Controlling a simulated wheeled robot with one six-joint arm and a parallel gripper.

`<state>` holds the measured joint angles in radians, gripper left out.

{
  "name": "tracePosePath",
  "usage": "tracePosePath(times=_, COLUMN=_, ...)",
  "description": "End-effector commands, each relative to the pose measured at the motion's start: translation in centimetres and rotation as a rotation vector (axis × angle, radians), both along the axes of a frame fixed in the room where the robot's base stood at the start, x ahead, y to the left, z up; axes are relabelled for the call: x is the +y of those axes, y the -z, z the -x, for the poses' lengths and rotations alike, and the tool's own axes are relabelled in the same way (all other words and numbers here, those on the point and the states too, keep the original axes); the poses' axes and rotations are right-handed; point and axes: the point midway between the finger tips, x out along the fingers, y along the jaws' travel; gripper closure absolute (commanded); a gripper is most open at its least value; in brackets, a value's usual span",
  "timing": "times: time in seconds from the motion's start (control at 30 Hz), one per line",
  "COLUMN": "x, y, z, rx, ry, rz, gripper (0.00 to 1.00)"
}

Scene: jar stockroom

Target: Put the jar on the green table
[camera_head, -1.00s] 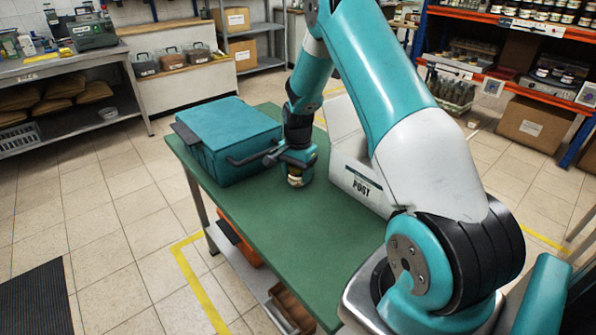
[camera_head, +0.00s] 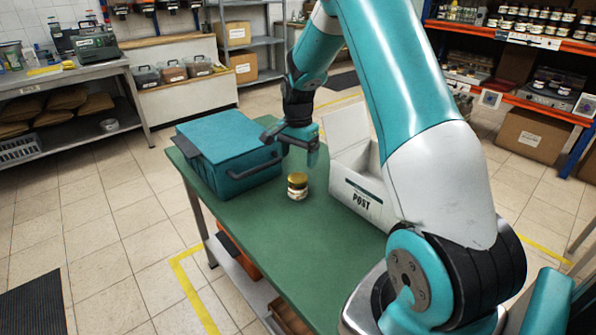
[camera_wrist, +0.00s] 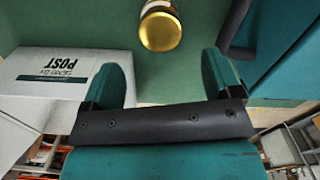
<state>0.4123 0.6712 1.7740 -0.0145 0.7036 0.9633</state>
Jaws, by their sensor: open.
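The jar (camera_head: 297,186) has a gold lid and a pale label. It stands upright on the green table (camera_head: 262,235), between the teal box and the white box. In the wrist view the jar (camera_wrist: 160,28) shows its gold lid at the top of the picture, beyond the fingers. My gripper (camera_head: 299,150) is above and behind the jar, apart from it. In the wrist view my gripper (camera_wrist: 166,80) is open, with nothing between its two teal fingers.
A teal box (camera_head: 225,150) with a dark handle stands on the table's far left. A white open box marked POST (camera_head: 362,190) stands at the right. The table's front left part is clear. A shelf (camera_head: 520,60) with jars stands at the back right.

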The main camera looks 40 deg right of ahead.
Motion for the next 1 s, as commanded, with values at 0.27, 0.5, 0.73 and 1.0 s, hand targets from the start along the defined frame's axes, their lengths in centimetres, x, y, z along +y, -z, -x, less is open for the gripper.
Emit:
tracePosePath(times=0.27, x=2.1, y=-3.4, z=0.0, rx=-0.016, ry=-0.084, rz=-0.009, gripper=0.16)
tracePosePath(times=0.5, x=16.0, y=-10.4, z=4.3, rx=-0.118, ry=-0.699, rz=-0.079, gripper=0.16)
tracePosePath(times=0.73, x=28.2, y=-14.9, z=15.5, rx=-0.25, ry=-1.417, rz=-0.163, gripper=0.16)
tracePosePath(times=1.0, x=32.9, y=-15.9, z=25.4, rx=-0.362, ry=-1.905, rz=-0.223, gripper=0.16)
